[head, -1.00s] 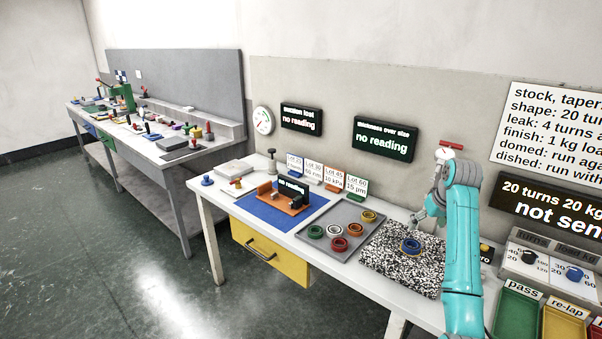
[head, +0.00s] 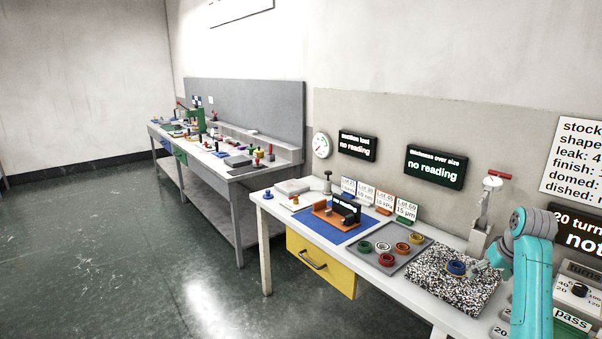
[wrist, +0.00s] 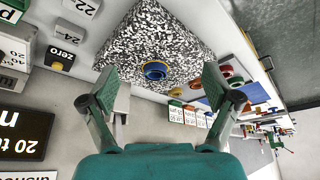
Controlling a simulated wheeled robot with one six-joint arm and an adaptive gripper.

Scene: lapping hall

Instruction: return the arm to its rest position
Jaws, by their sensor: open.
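My arm (head: 533,270) is teal and stands at the right of the head view, bent over the white bench. In the wrist view my gripper (wrist: 160,88) has its two dark finger pads wide apart, with nothing between them. Beyond the fingers, a blue ring with a yellow rim (wrist: 155,71) lies on the black-and-white speckled plate (wrist: 140,35). The head view shows the same blue piece (head: 456,268) on the plate, apart from my gripper. The fingertips are small and hard to make out in the head view.
A grey tray (head: 386,262) with several coloured rings lies left of the plate. A grey post with a red-topped lever (head: 484,215) stands behind the plate. Dark display boxes (head: 435,167) hang on the wall. A second bench (head: 225,170) stands further left. Open floor lies in front.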

